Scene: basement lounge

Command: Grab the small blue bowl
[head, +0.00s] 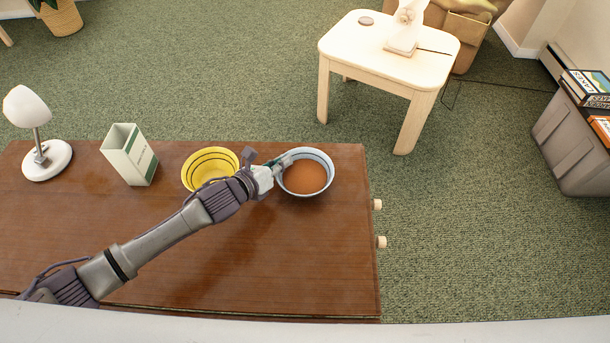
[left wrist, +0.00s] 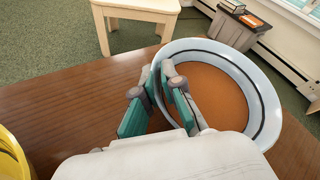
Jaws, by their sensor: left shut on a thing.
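The small blue bowl (head: 327,187) is pale blue with a dark band inside and a brown-orange round area in its middle. It is at the right end of the brown wooden table (head: 300,260). My left gripper (head: 282,161) reaches it from the left and is shut on its left rim. In the left wrist view the bowl (left wrist: 270,105) looks level, and its rim passes between the two teal-padded fingers of the gripper (left wrist: 158,92). I cannot tell whether the bowl touches the table. My right gripper is not in view.
A yellow bowl (head: 204,161) stands just left of the gripper, partly behind my arm. Further left are an open green-and-white box (head: 130,155) and a white lamp (head: 45,155). A pale side table (head: 375,50) stands beyond. The table's front right is clear.

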